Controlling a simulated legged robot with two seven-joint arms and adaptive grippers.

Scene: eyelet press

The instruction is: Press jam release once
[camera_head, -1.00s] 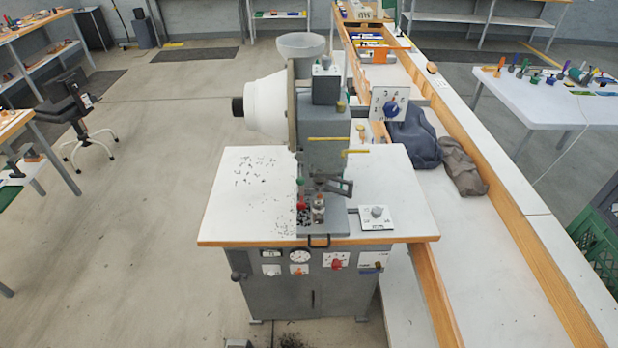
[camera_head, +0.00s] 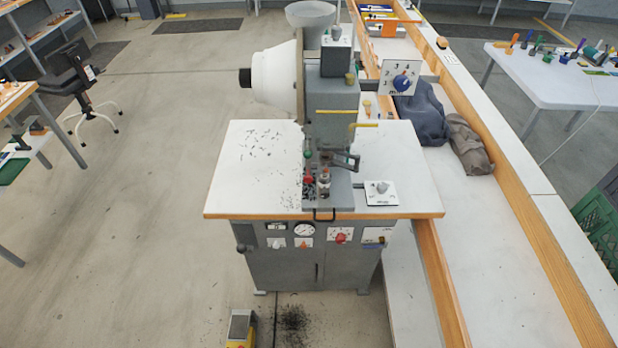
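The eyelet press (camera_head: 331,98) stands on a white-topped table (camera_head: 254,188) with a wooden edge, in the middle of the head view. It has a white round housing (camera_head: 274,78) on its left and a grey bowl (camera_head: 311,13) on top. A square plate with a blue knob (camera_head: 401,83) is at its upper right. A white plate with a grey knob (camera_head: 382,189) sits at its lower right. The front panel carries a dial gauge (camera_head: 304,230) and a red knob (camera_head: 340,237). I cannot tell which control is the jam release. Neither gripper is in view.
A yellow and grey pedal-like box (camera_head: 240,327) is on the floor in front, beside dark scattered bits (camera_head: 292,318). A long wood-edged bench (camera_head: 497,215) runs along the right, with dark cloths (camera_head: 420,113) on it. The floor at left is clear; a chair (camera_head: 84,83) stands farther left.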

